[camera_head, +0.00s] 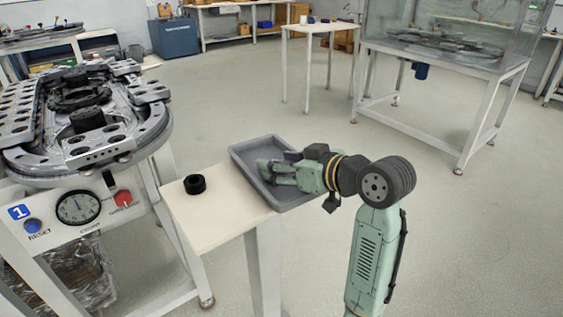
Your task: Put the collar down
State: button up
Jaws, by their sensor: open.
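A small black ring-shaped piece (195,184), which looks like the collar, lies flat on the left part of the pale small table (222,214). Nothing touches it. My gripper (268,171) is over the grey tray (241,166) at the table's right end, to the right of the black ring and apart from it. The gripper is open. A dark purplish patch (292,155) shows beside the fingers; I cannot tell what it is. The gripper hides part of the tray floor.
The ring track machine (85,165) with a dial (77,207), a blue button and a red knob stands at the left. The floor between is open.

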jog(key=shift+r, duration=0.15)
jog(key=v, duration=1.2)
jog(key=shift+b, duration=0.45)
jog(key=shift+d, duration=0.1)
